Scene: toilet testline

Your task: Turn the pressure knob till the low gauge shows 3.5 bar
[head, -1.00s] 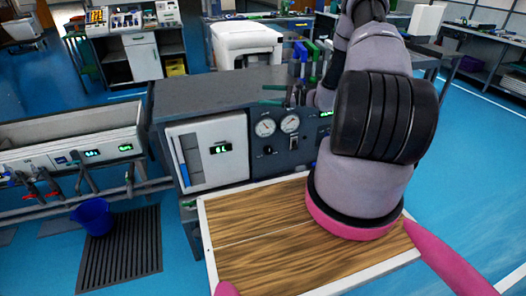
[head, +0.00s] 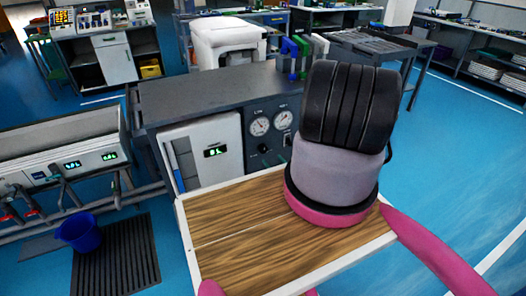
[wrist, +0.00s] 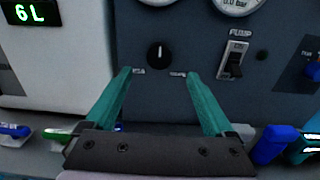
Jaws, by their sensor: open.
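The pressure knob (wrist: 158,55) is small, round and black with a light pointer mark facing up. It sits on the dark panel, and shows in the head view (head: 263,148) below two round white gauges. The left gauge (head: 260,126) and right gauge (head: 283,120) are too small to read there; in the wrist view both are cut off at the top edge, needles out of sight.
A pump switch (wrist: 234,60) is right of the knob. A white panel with a green "6 L" display (head: 214,152) is to the left. My wooden-topped tray (head: 240,220) lies in front of the bench. A blue bucket (head: 79,232) stands on the floor at left.

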